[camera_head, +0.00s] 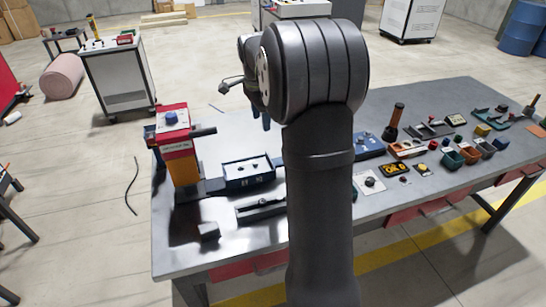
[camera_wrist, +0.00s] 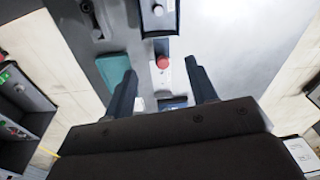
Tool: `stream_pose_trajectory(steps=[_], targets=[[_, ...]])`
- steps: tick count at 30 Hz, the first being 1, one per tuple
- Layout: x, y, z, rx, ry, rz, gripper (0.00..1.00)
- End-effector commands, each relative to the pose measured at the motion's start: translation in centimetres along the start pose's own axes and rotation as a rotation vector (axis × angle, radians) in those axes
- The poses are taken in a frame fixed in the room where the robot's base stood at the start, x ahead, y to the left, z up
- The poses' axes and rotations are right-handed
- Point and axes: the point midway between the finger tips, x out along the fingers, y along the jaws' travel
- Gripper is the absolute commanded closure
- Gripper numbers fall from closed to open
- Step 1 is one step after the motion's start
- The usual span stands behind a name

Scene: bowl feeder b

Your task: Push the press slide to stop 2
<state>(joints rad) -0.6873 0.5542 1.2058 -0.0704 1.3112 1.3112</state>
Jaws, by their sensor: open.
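A press with a red head and a yellow-orange column (camera_head: 178,148) stands at the left end of the table. A dark rail-like fixture (camera_head: 262,208) lies in front of it, and a blue tray-like unit (camera_head: 248,172) sits to its right. I cannot tell for sure which part is the press slide, and no stop number is readable. My gripper (camera_wrist: 160,76) is open and empty in the wrist view, above the table. A red round knob (camera_wrist: 162,62) shows between its fingers, with no contact visible. In the head view my arm hides part of the table's middle.
A small grey block (camera_head: 208,230) lies near the table's front left. A teal piece (camera_wrist: 115,68) lies beside the left finger in the wrist view. The front left tabletop is mostly bare.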

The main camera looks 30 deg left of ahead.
Motion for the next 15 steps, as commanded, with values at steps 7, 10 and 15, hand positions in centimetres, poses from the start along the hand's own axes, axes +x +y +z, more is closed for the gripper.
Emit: stream_pose_trajectory(steps=[7,10,15], targets=[[-0.4,3.5,-2.7,-0.43,0.204,-0.084,0.49],[-0.5,4.2,-3.2,-0.542,0.256,-0.095,0.49],[0.1,4.5,-3.6,-0.606,0.285,-0.096,0.49]])
